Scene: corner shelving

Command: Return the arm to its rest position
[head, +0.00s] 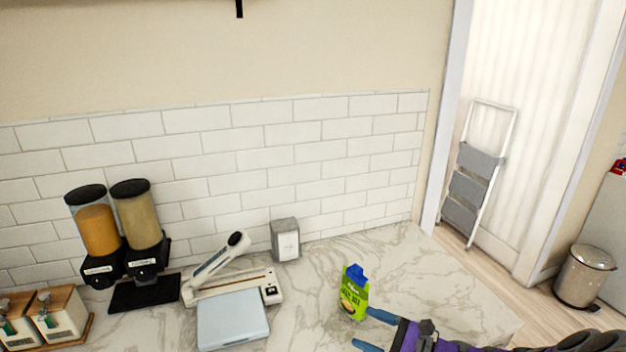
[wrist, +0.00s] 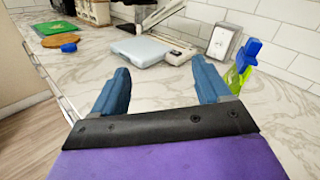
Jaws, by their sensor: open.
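My gripper (head: 374,331) has blue fingers and a purple body. It shows at the bottom right of the head view, just in front of a green pouch with a blue cap (head: 354,293). In the wrist view my gripper (wrist: 160,88) is open, with nothing between its fingers. The pouch (wrist: 241,68) stands upright on the counter, to the right of the right finger and partly hidden by it. The marble counter (head: 400,262) lies below my gripper.
A pale blue scale (head: 232,318), a white sealer-like device (head: 265,287), a grey box (head: 285,240) and two dispensers (head: 118,225) stand along the tiled wall. A stepladder (head: 472,180) and a bin (head: 585,277) stand beyond the counter's right edge.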

